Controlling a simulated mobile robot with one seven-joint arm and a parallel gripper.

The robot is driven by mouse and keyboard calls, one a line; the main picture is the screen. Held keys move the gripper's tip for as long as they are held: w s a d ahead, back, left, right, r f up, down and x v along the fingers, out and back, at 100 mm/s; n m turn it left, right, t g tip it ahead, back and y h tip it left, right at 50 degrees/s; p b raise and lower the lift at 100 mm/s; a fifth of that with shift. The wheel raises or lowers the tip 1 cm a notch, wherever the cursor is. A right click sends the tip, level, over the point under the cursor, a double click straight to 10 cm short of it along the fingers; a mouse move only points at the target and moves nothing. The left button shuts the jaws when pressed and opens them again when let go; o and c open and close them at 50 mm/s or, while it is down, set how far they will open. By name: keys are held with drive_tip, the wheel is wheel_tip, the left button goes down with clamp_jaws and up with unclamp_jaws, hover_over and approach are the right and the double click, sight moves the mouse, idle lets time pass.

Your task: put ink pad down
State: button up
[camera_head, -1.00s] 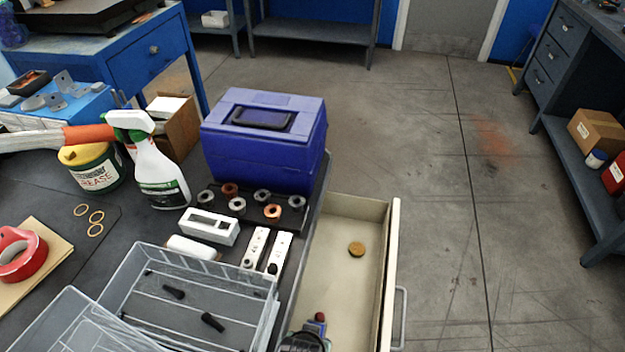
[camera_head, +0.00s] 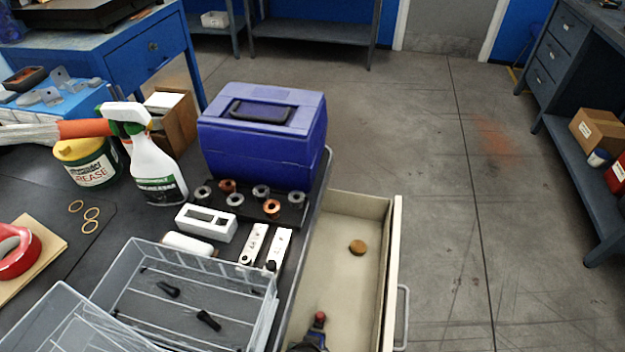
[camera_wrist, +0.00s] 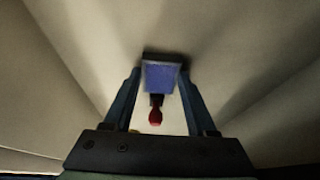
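A blue block, which I take to be the ink pad (camera_wrist: 161,78), sits between the tips of my gripper (camera_wrist: 159,82) in the wrist view. Both fingers touch its sides. Its dark edge faces away from the wrist. A red-topped knob with a black neck (camera_wrist: 156,112) shows between the fingers, below the block in the picture. In the head view, my gripper (camera_head: 311,344) is at the bottom edge, inside the open drawer (camera_head: 345,290), with the red knob (camera_head: 319,317) just beyond it. The block is not clear there. I cannot tell whether it touches the drawer floor.
A brown disc (camera_head: 357,247) lies in the drawer's far half; the floor around it is clear. The drawer's right wall (camera_head: 395,270) is close by. On the bench to the left stand a wire basket (camera_head: 185,295), white blocks (camera_head: 207,222) and a blue case (camera_head: 262,140).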

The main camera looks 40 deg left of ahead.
drive_tip(key=o, duration=0.4)
drive_tip(key=shift+o, duration=0.2)
drive_tip(key=shift+s+r+p, duration=0.1)
drive_tip(key=shift+r+p, duration=0.2)
drive_tip(key=shift+r, duration=0.25)
drive_tip(key=p+v, duration=0.1)
drive_tip(key=v, duration=0.3)
drive_tip(key=shift+s+d+r+p, duration=0.1)
drive_tip(key=shift+r+p, duration=0.25)
drive_tip(key=shift+p, duration=0.05)
drive_tip(key=s+d, duration=0.1)
drive_tip(key=s, duration=0.2)
drive_tip(key=s+d, duration=0.2)
drive_tip(key=s, duration=0.2)
drive_tip(key=s+d, duration=0.2)
drive_tip(key=s, duration=0.1)
drive_tip(key=shift+s+d+f, duration=0.1)
drive_tip(key=shift+s+f, duration=0.2)
drive_tip(key=shift+s, duration=0.1)
